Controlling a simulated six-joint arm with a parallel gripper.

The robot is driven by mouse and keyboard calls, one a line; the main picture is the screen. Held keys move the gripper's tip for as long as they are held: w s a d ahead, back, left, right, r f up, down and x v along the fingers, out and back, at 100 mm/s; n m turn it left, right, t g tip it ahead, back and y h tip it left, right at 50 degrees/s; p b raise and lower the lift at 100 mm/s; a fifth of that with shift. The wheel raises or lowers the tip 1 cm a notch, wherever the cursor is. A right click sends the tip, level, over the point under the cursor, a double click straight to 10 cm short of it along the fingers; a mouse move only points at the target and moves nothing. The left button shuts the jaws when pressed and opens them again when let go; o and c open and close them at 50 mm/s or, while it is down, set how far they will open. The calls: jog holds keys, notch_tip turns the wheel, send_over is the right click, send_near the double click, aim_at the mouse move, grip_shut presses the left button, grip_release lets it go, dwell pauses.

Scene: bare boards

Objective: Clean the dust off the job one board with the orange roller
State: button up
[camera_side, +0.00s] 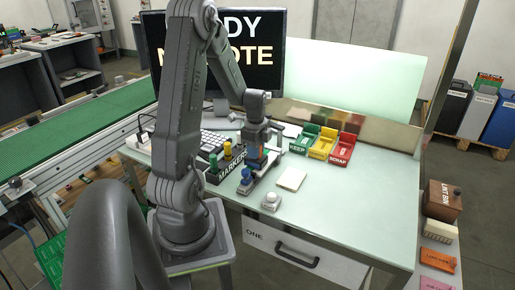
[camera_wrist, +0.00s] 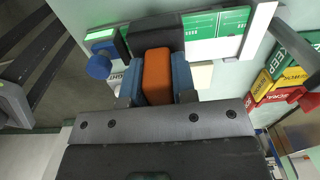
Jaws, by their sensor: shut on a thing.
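My gripper (camera_wrist: 157,88) is shut on the orange roller (camera_wrist: 157,70), with its orange body between the blue fingertips in the wrist view. A dark part sits at the roller's far end. Green boards (camera_wrist: 215,27) with a white edge lie just past it. I cannot tell whether the roller touches them, and dust is too small to make out. In the side view my gripper (camera_side: 257,160) points down over the table, beside the marker rack. The roller is mostly hidden there. The word ONE is on the table front.
Green, yellow and red bins (camera_side: 323,144) stand at the back. The marker rack (camera_side: 231,165) is left of my gripper. A blue knob (camera_side: 246,173), a pale pad (camera_side: 291,180) and a white round piece (camera_side: 270,201) are close by. The table's right side is clear.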

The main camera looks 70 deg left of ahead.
jog(key=shift+s+d, duration=0.35)
dwell(1.6)
jog(key=shift+w+a, duration=2.75)
jog(key=shift+s+d, duration=0.15)
jog(key=shift+s+d, duration=2.6)
